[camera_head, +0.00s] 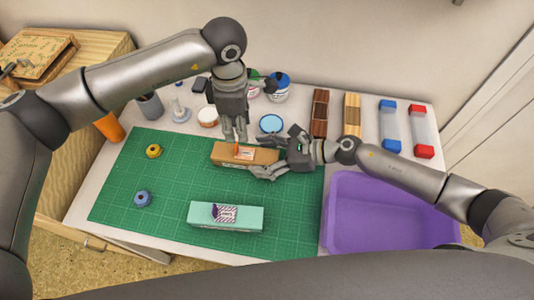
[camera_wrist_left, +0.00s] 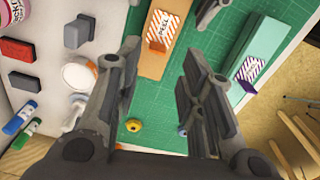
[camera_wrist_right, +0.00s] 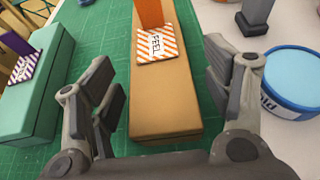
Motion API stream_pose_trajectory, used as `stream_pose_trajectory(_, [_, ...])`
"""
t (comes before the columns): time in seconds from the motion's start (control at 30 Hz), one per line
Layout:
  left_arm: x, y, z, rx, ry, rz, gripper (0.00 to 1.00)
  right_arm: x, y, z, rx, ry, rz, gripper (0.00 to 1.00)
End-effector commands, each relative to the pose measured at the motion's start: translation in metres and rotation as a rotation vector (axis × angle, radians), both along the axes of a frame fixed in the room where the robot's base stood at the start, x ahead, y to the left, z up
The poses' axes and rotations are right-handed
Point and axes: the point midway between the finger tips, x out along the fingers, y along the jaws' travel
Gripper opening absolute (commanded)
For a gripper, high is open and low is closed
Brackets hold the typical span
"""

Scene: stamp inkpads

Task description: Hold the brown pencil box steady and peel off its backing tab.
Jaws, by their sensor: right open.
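The brown pencil box (camera_head: 262,156) lies on the green mat, and it also shows in the left wrist view (camera_wrist_left: 153,67) and the right wrist view (camera_wrist_right: 165,112). On top is a striped label marked PEEL (camera_wrist_right: 158,46) with an orange tab (camera_wrist_right: 149,13). My left gripper (camera_head: 234,139) is open, pointing down by the box's far side near its left end; nothing is between its fingers. My right gripper (camera_head: 258,157) is open at the box's right end, its fingers spread to either side of the box. I see no clear contact with the box.
A teal box (camera_head: 205,217) with a purple tab lies nearer on the mat (camera_head: 115,200). Yellow (camera_head: 153,150) and blue (camera_head: 142,199) small rings lie left. A purple bin (camera_head: 375,190) stands right. A blue-rimmed tub (camera_head: 271,123), jars and block rows line the back.

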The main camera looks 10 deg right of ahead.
Motion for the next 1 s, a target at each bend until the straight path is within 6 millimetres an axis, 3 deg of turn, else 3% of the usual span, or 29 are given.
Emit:
stream_pose_trajectory(0.07, [0.0000,-0.0001,0.0000,0.000,0.000,0.000,0.36,0.0000,-0.0002,0.0001,0.000,0.000,0.000,0.73])
stream_pose_trajectory(0.47, [0.0000,-0.0001,0.0000,0.000,0.000,0.000,0.34,-0.0001,-0.0006,0.0001,0.000,0.000,0.000,0.25])
stream_pose_trajectory(0.57, [0.0000,0.0000,-0.0002,0.000,0.000,0.010,0.23,-0.0001,-0.0006,0.0001,0.000,0.000,0.000,0.25])
stream_pose_trajectory(0.77, [0.0004,0.0015,-0.0023,0.000,0.001,0.169,0.23,-0.0001,-0.0006,0.0001,0.000,0.000,0.000,0.25])
stream_pose_trajectory(1.0, [0.0015,0.0048,-0.0070,0.000,0.000,0.571,0.23,-0.0001,-0.0006,0.0001,0.000,-0.001,0.000,0.24])
